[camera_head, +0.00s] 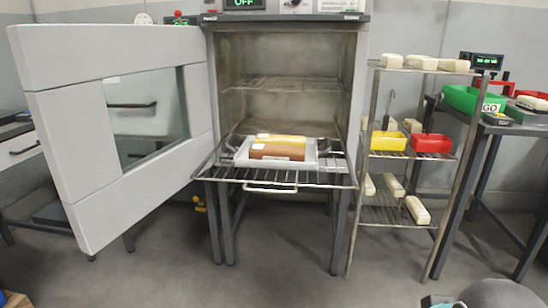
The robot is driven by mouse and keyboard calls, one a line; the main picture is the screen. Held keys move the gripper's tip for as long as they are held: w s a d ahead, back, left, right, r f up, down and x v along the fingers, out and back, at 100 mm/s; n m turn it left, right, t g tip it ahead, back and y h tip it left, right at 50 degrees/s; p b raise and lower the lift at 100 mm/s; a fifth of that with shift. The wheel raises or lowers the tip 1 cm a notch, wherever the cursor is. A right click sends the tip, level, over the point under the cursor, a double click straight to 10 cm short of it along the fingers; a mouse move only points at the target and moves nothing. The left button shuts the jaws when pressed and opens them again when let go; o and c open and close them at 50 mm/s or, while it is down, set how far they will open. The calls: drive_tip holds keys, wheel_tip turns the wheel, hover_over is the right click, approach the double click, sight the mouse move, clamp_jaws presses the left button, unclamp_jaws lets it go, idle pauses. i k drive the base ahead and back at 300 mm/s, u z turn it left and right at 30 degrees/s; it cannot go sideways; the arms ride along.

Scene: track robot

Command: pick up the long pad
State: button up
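No single thing is plainly marked as the long pad. Several cream, long blocks that look like pads lie on the wire rack (375,150) right of the oven. One long cream block (417,210) lies on the low shelf at its right, pointing toward me. Another cream block (393,186) lies behind it, and more lie on the top shelf, such as the middle block (422,62). A brown and yellow rounded piece (278,150) lies on a white tray (243,160) on the pulled-out oven rack. My gripper is not recognisable in view.
The oven door (75,130) stands wide open to the left. The oven rack (270,187) juts out in front. A yellow bin (388,141) and a red bin (432,143) share the middle shelf. A dark table with a green bin (470,99) stands right. The floor ahead is clear.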

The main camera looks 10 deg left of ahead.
sight(261, 152)
drive_tip(key=z, duration=0.2)
drive_tip(key=k, duration=0.35)
drive_tip(key=u, duration=0.6)
drive_tip(key=i, duration=1.25)
drive_tip(key=z, duration=0.75)
